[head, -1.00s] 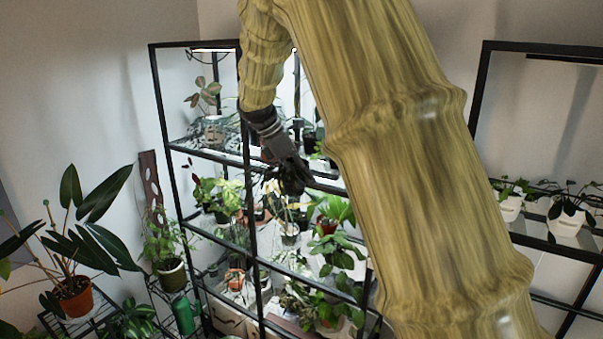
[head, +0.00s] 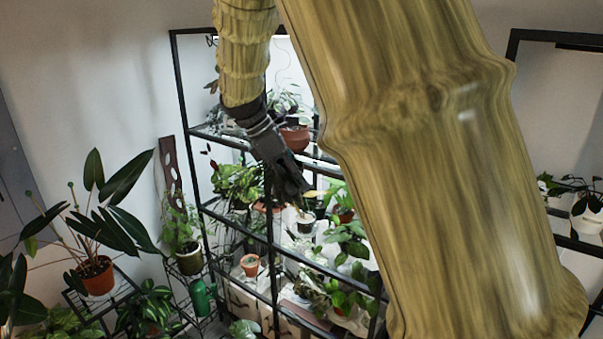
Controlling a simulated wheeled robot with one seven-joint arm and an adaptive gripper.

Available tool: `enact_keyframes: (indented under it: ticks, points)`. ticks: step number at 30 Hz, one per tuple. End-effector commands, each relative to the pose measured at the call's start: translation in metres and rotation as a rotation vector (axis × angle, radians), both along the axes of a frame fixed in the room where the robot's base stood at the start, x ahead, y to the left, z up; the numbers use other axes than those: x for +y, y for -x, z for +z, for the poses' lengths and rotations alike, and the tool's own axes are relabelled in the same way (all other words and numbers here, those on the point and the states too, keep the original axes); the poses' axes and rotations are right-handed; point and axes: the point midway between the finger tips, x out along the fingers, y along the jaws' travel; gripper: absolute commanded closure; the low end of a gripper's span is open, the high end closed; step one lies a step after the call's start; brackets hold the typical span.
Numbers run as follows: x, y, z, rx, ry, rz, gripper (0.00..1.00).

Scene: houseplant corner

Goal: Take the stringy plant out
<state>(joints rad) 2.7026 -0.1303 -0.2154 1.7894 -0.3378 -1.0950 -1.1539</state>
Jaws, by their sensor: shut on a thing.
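The stringy plant, with thin trailing stems, appears to be the one in the small dark pot (head: 305,224) on the middle level of the black rack. My gripper (head: 298,193) reaches down into the rack from above, its dark fingers just above this pot among the thin stems. It is shut on the plant, but the exact grip point is too small and dark to make out. The pot looks upright. My arm hides the right part of the rack.
The black rack (head: 273,228) has posts and shelf edges close to my gripper. A brown pot (head: 295,138) stands on the shelf above. A terracotta pot (head: 249,265) is below left. A large leafy plant in an orange pot (head: 97,277) stands at left.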

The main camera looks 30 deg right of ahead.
Motion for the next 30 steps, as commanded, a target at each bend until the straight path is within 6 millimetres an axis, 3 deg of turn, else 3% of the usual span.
enact_keyframes:
  ticks: [18, 30]
  points:
    - [0.061, 0.025, 0.001, 0.000, 0.000, 0.001, 0.57]
    - [0.072, 0.030, 0.000, 0.000, 0.000, 0.000, 0.57]
